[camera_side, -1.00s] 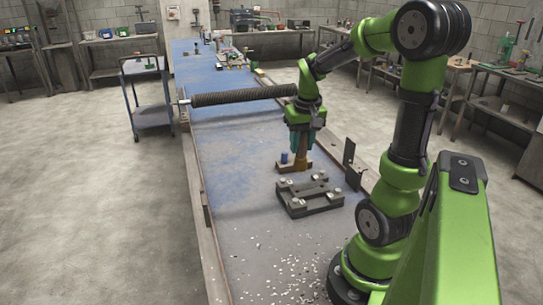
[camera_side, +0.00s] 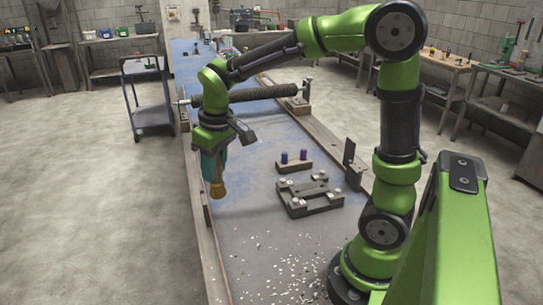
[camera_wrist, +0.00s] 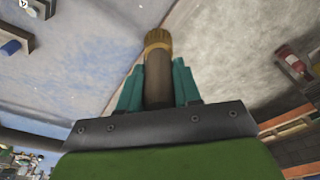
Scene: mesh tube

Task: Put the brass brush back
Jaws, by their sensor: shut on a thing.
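My gripper (camera_side: 212,166) has teal fingers and is shut on the brass brush (camera_side: 217,187), whose brass end points down. It hangs over the left edge region of the blue bench (camera_side: 255,215), apart from the surface as far as I can tell. In the wrist view my gripper (camera_wrist: 158,85) holds the brush by its dark brown handle, and the golden brass end (camera_wrist: 157,39) sticks out beyond the fingers. A wooden block (camera_side: 294,167) with two upright blue and purple pieces stands to the right on the bench.
A dark metal fixture (camera_side: 309,198) with pale bolts lies in front of the block. A long mesh roll (camera_side: 250,96) spans the bench behind my gripper. Pale chips (camera_side: 275,260) litter the near bench. A raised rail (camera_side: 205,225) runs along the left edge.

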